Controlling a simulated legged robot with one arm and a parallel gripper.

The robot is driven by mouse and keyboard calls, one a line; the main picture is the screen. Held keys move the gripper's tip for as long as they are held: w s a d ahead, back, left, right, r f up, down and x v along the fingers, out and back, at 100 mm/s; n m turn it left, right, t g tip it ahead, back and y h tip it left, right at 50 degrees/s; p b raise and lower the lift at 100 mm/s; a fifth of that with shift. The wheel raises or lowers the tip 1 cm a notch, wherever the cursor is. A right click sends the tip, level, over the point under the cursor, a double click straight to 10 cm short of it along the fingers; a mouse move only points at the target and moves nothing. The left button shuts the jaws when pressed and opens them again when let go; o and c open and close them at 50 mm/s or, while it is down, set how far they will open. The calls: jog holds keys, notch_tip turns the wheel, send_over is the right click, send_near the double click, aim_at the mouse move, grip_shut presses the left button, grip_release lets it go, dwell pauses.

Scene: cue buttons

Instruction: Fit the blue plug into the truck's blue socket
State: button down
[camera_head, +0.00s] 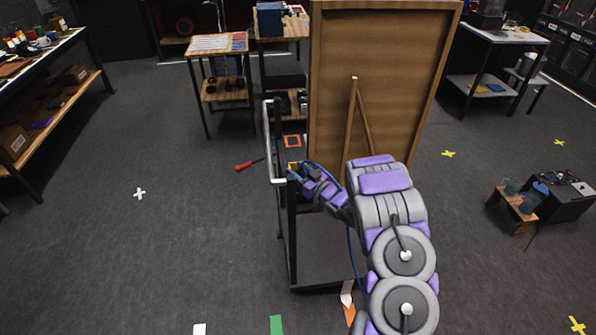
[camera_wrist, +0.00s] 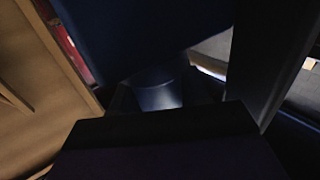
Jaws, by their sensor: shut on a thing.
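The truck is a dark cart with a flat deck (camera_head: 322,258) and a pale metal handle, in the middle of the head view. My gripper (camera_head: 297,173) is at the truck's upright frame, beside the handle. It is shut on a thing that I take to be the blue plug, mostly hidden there. A blue cable (camera_head: 351,250) hangs along my arm. In the wrist view, a short blue-grey cylinder (camera_wrist: 160,95) shows between dark surfaces close to the camera; I cannot tell whether it is plug or socket. The blue socket cannot be made out clearly.
A large brown board (camera_head: 385,60) stands at the truck's far side, close to my arm. A red screwdriver (camera_head: 248,164) lies on the floor left of the truck. Shelves and tables line the back and left. The floor at left is mostly clear.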

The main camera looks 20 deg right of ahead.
jog(key=shift+f, duration=0.15)
jog(key=shift+c, duration=2.4)
grip_release()
jog(key=shift+s+f, duration=0.1)
jog(key=p+v, duration=0.3)
jog(key=v, duration=1.4)
jog(key=shift+d, duration=0.15)
